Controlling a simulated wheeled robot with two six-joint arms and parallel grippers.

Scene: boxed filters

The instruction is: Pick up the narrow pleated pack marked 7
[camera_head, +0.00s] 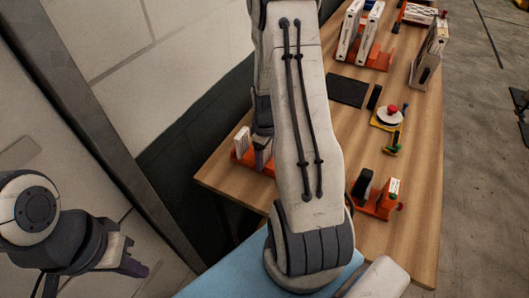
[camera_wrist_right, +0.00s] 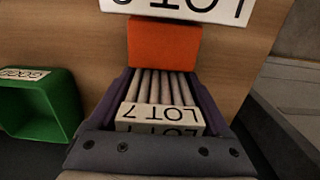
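The pleated pack marked LOT 7 (camera_wrist_right: 160,115) shows in the right wrist view, with beige pleats and a white label. My right gripper (camera_wrist_right: 165,95) has its purple fingers on both sides of this pack. Whether both fingers press on it is hard to tell. In the head view my right arm reaches down over the table, its gripper (camera_head: 263,145) at a small orange rack (camera_head: 241,158) and mostly hidden by the arm. My left gripper (camera_head: 134,267) hangs at the lower left, away from the table; its finger opening is unclear.
A white pack (camera_head: 242,140) stands in the orange rack left of my right gripper. In the right wrist view, an orange block (camera_wrist_right: 165,45) and a white LOT label (camera_wrist_right: 190,8) lie beyond, and a green open box (camera_wrist_right: 38,105) stands left. Racks of packs (camera_head: 362,32) stand at the far end.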

